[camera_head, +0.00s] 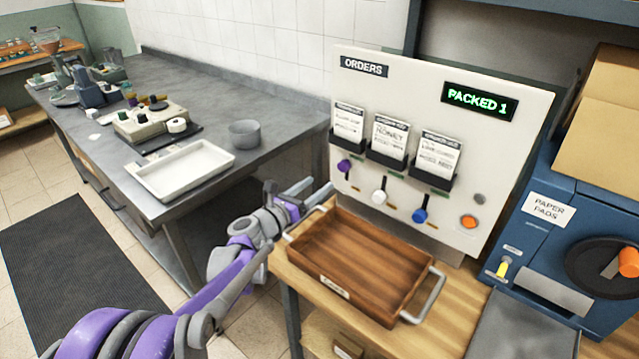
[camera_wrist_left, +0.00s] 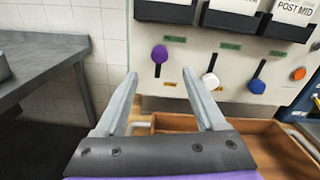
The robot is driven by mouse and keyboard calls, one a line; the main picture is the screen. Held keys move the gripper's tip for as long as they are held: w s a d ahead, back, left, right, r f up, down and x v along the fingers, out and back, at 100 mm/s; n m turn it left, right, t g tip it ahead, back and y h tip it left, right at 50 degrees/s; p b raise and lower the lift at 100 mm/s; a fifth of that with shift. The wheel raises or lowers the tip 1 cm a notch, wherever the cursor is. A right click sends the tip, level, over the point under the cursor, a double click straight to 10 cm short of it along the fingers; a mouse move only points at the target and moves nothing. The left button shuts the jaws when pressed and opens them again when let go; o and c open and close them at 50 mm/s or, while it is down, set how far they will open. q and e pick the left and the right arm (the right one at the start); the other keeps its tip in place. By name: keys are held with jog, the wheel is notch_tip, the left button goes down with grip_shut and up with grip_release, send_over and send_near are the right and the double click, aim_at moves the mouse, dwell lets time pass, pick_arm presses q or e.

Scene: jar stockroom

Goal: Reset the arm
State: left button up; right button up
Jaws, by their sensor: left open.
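My left gripper (camera_head: 309,190) reaches in from the left in the head view, in front of the orders panel and above the left end of the wooden tray. In the left wrist view its two fingers (camera_wrist_left: 160,100) are spread with nothing between them. Beyond them is the orders panel (camera_head: 392,212) with a purple-knobbed lever (camera_head: 345,166), a white-knobbed lever (camera_head: 379,197) and a blue-knobbed lever (camera_head: 420,215). The purple knob (camera_wrist_left: 160,54) stands above and beyond the gap between the fingers, apart from them. My right gripper is not in view.
An empty wooden tray (camera_head: 365,250) with metal handles lies on the wooden counter (camera_head: 455,290). The panel's sign (camera_head: 478,101) reads "PACKED 1". A blue paper pads machine (camera_head: 520,240) stands right. A grey bench (camera_head: 250,90) at left holds a white tray (camera_head: 180,168) and a grey bowl (camera_head: 245,134).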

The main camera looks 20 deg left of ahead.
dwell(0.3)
pick_arm(q)
jog(key=s+d+m+g+p, duration=0.2)
jog(key=s+d+m+g, duration=0.3)
jog(key=s+m, duration=0.4)
jog(key=s+d+m+g+p, duration=0.2)
jog(key=s+d+m+p, duration=0.1)
jog(key=s+d+m, duration=0.5)
jog(key=s+a+f+m+g+y+p, duration=0.1)
jog(key=s+a+f+m+g+y, duration=0.1)
jog(key=s+m, duration=0.6)
jog(key=s+a+f+m+g+y+p, duration=0.2)
jog(key=s+a+f+m+y, duration=0.2)
jog(key=s+m, duration=0.5)
jog(key=shift+s+a+g+p, duration=0.3)
jog(key=shift+s+a, duration=0.05)
jog(key=shift+s, duration=0.85)
